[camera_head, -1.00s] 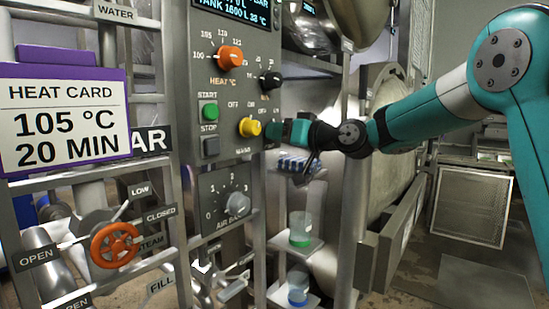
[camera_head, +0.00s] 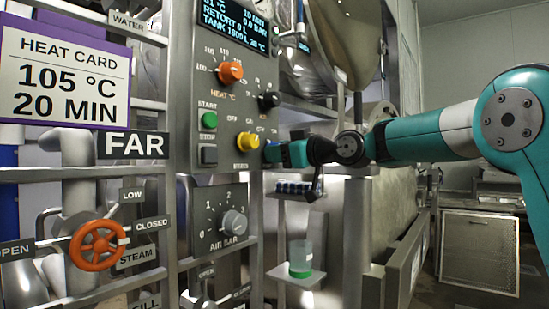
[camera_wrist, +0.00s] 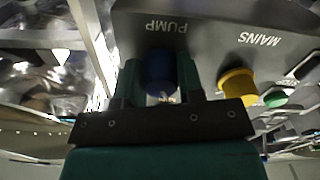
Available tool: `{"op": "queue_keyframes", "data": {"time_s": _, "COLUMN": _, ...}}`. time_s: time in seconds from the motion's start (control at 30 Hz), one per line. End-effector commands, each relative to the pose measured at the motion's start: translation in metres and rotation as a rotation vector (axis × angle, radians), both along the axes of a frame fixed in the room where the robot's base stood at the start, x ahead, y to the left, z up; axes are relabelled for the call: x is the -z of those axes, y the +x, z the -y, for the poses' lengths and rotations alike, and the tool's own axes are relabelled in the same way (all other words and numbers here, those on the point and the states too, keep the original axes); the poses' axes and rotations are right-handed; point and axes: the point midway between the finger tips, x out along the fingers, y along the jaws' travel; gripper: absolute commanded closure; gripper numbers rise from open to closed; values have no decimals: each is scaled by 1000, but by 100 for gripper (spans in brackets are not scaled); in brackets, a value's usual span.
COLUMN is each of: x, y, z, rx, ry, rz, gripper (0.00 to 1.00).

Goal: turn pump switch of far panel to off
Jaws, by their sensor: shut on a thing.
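The far panel (camera_head: 219,83) is a grey upright plate beside a FAR sign (camera_head: 134,145). The pump switch (camera_wrist: 160,70) is a blue knob below the upside-down PUMP label in the wrist view. My gripper (camera_wrist: 160,88) has one finger on each side of this knob and is shut on it. In the head view my gripper (camera_head: 272,153) is at the panel's right edge, right of the yellow mains knob (camera_head: 247,141), and it hides the pump switch. I cannot tell which setting the pump switch points to.
The yellow mains knob (camera_wrist: 238,86) is close beside my gripper in the wrist view. An orange heat knob (camera_head: 230,72), a black knob (camera_head: 269,100) and a green start button (camera_head: 209,120) are nearby. A shelf with blue-topped items (camera_head: 298,188) is below my gripper.

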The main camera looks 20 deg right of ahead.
Motion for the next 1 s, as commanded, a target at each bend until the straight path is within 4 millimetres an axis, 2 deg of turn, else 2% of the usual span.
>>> {"op": "queue_keyframes", "data": {"time_s": 0.33, "x": -5, "y": -2, "z": -1, "rx": -2, "ry": -3, "rz": 13, "gripper": 89}}
{"op": "queue_keyframes", "data": {"time_s": 0.37, "x": -5, "y": -2, "z": -1, "rx": -2, "ry": -3, "rz": 13, "gripper": 63}}
{"op": "queue_keyframes", "data": {"time_s": 0.47, "x": -4, "y": -1, "z": -1, "rx": -2, "ry": -3, "rz": 12, "gripper": 40}}
{"op": "queue_keyframes", "data": {"time_s": 0.8, "x": -1, "y": -3, "z": 2, "rx": -1, "ry": -2, "rz": 5, "gripper": 40}}
{"op": "queue_keyframes", "data": {"time_s": 1.0, "x": 1, "y": -28, "z": 20, "rx": 3, "ry": -3, "rz": 7, "gripper": 40}}
